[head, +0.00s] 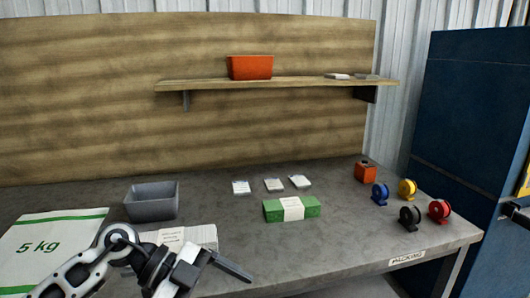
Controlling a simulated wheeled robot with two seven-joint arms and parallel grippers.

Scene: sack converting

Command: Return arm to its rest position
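My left arm comes in from the lower left, and my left gripper (222,272) is over the front of the grey table (330,240). One dark finger points to the lower right. The other finger is not clear, so I cannot tell whether the gripper is open or shut. I see nothing held in it. The gripper is close in front of a white stack with a printed label (188,236) and partly hides it. My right gripper is not in view.
A white 5 kg sack (45,245) lies beside my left arm. A grey bin (152,202), white packets (273,185), a green banded bundle (291,208), an orange box (365,172) and coloured reels (380,194) stand on the table. A shelf (290,84) holds a red bin (250,67).

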